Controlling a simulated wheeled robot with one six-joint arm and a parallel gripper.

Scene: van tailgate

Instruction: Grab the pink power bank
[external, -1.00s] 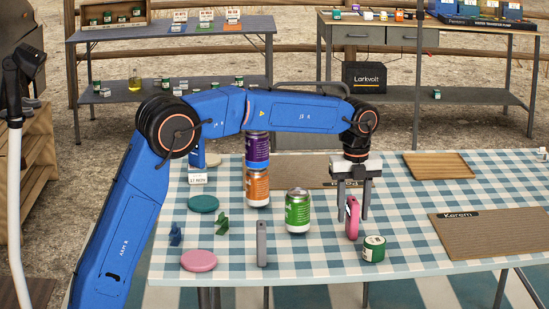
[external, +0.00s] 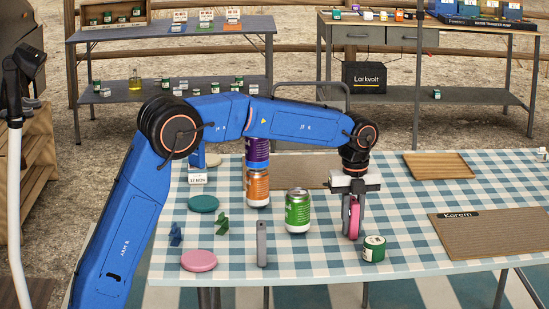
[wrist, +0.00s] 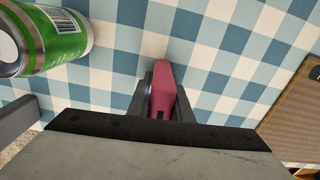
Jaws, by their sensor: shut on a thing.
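The pink power bank (external: 354,217) stands upright on the blue and white checked table, right of the green can. My gripper (external: 353,222) points down over it, with its fingers on either side. In the wrist view the power bank (wrist: 165,92) sits between the fingers of my gripper (wrist: 163,98), which is shut on it. The fingers hide part of its sides. Whether its lower end touches the cloth is hard to tell.
A green can (external: 298,212) stands close on the left, and a small dark green tin (external: 374,249) close in front on the right. A grey upright block (external: 262,243) and stacked purple and orange cans (external: 257,186) are further left. A brown mat (external: 490,240) lies right.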

